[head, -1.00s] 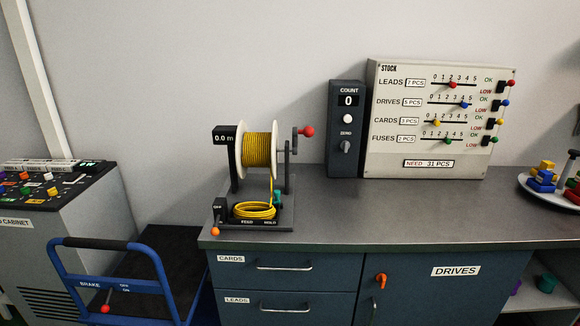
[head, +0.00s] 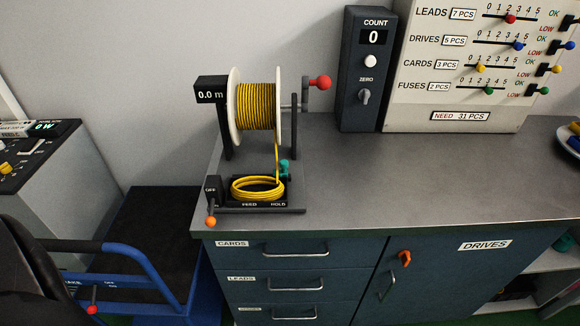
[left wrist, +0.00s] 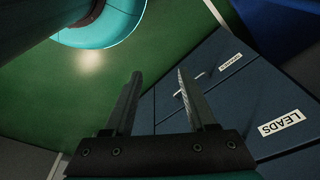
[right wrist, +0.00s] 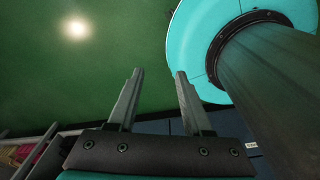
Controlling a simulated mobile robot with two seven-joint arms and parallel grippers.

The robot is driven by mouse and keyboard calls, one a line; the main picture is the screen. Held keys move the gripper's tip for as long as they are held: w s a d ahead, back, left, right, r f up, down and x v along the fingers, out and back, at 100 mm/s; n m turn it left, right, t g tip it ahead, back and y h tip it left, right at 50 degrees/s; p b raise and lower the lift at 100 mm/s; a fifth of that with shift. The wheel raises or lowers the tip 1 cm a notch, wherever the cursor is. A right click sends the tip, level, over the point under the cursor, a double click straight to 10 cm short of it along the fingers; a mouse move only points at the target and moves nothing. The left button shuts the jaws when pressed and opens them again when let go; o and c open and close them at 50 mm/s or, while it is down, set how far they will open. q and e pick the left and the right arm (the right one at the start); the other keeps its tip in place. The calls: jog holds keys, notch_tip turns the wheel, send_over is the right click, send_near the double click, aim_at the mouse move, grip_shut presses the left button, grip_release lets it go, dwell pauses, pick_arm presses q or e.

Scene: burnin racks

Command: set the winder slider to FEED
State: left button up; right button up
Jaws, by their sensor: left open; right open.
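The winder stands on the left end of the grey counter in the head view, with a spool of yellow wire (head: 257,107) and a coil of yellow wire (head: 257,188) on its base. The slider's teal knob (head: 284,167) is at the right, on the side of the HOLD label; the FEED label (head: 249,205) is to its left. The coil partly hides the slider. My left gripper (left wrist: 159,75) is open and empty, with drawer fronts beyond it. My right gripper (right wrist: 159,73) is open and empty over green floor. Neither gripper shows in the head view.
An orange-tipped lever (head: 210,221) by an OFF label and a red-knobbed crank (head: 320,83) are on the winder. A count box (head: 364,85) and stock board (head: 460,100) stand behind right. A blue trolley (head: 140,265) is at lower left.

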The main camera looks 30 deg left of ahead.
pick_arm(q)
jog(key=w+a+r+m+t+y+b, duration=0.1)
jog(key=w+r+t, duration=0.4)
jog(key=w+r, duration=0.65)
jog(key=w+a+r+m+t+b, duration=0.15)
jog(key=w+r+t, duration=0.4)
jog(key=r, duration=1.05)
jog(key=w+a+r+m+t+y, duration=0.1)
jog(key=w+r+m+t, duration=0.15)
jog(key=w+r, duration=1)
jog(key=w+d+r+m+t+h, duration=0.1)
jog(key=d+r+m+t+h, duration=0.2)
jog(key=r+m+h, duration=0.35)
jog(key=w+d+r+m+t+h, duration=0.1)
jog(key=d+r+m+t+h, duration=0.25)
jog(key=r, duration=0.55)
jog(key=d+r+m+g+h, duration=0.35)
jog(key=d+m+h, duration=0.2)
jog(key=m, duration=0.45)
jog(key=m+g+y, duration=1.1)
jog(key=g+y, duration=0.2)
jog(key=g, duration=0.1)
send_near(283, 162)
jog(key=b+x, duration=0.2)
jog(key=x, duration=0.6)
jog(key=shift+w+f, duration=0.15)
jog(key=shift+f, duration=0.15)
